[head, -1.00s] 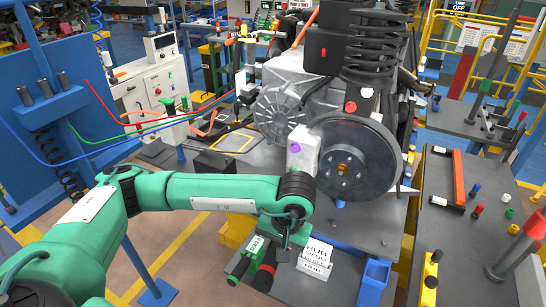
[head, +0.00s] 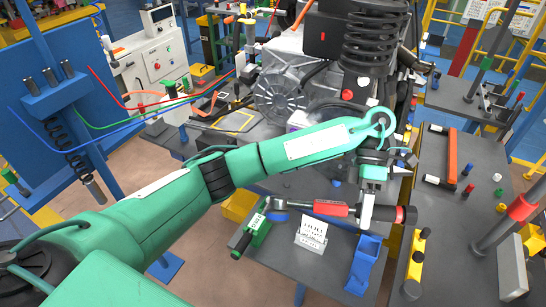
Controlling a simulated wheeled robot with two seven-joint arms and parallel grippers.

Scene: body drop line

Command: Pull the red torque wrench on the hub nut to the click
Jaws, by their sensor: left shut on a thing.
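The red torque wrench (head: 330,208) is in the head view, roughly level, its round head at the left and its black grip at the right. My left gripper (head: 368,203) is shut on the wrench between its red part and the grip. The wrench shows in front of the grey bench top, and its head is on no nut. The brake disc (head: 326,113) shows only in part behind my left arm. The hub nut at its centre is hidden by that arm. My right gripper is not in view.
A coil spring and strut (head: 376,40) stand above the disc. A dark table (head: 455,225) with small parts is at the right.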

